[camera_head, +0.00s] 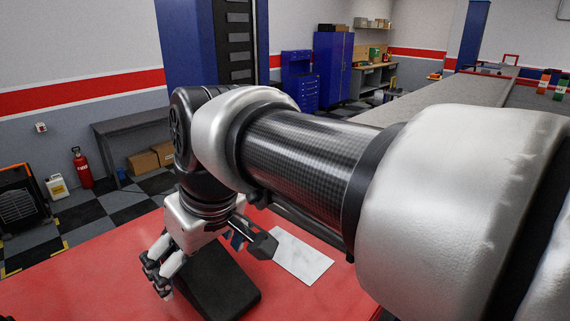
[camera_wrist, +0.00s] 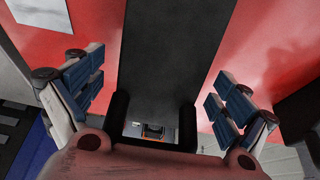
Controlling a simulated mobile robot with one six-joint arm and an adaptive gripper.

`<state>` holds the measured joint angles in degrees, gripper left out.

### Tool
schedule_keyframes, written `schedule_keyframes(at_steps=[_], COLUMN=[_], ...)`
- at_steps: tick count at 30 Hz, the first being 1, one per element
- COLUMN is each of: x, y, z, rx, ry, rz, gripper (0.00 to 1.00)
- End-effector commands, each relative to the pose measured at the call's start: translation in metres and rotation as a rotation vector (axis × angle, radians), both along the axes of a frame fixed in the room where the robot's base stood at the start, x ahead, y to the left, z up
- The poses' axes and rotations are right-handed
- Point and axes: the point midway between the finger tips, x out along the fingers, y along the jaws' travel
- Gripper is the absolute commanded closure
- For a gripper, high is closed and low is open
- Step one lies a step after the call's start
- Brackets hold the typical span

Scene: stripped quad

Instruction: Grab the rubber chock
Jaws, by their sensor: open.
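The rubber chock (camera_head: 217,285) is a dark, wedge-like block lying on the red tabletop (camera_head: 95,287). In the head view my gripper (camera_head: 210,262) is over it, with one finger to its left and the other to its right. In the wrist view the chock (camera_wrist: 178,50) is a broad dark band running up the middle between the blue-padded fingers of my gripper (camera_wrist: 158,90). The fingers are spread wide, with red tabletop showing between each finger and the chock.
A white sheet (camera_head: 301,257) lies on the red top to the right of the chock. A long grey counter (camera_head: 425,93) runs behind my arm. A grey bench (camera_head: 130,122), red extinguisher (camera_head: 82,169) and white jug (camera_head: 57,187) stand beyond the table. The table's left part is clear.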

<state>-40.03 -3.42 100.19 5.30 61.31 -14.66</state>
Motion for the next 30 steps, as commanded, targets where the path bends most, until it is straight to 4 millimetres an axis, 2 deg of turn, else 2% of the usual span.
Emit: schedule_keyframes(at_steps=[2,5,30], x=[0.0,0.0,-0.0001], y=[0.0,-0.0001,-0.0002], z=[0.0003,0.0005,0.0008], rx=[0.0,0.0,0.0], ry=[0.0,0.0,0.0], rz=[0.0,0.0,0.0], gripper=[0.05,0.11,0.67])
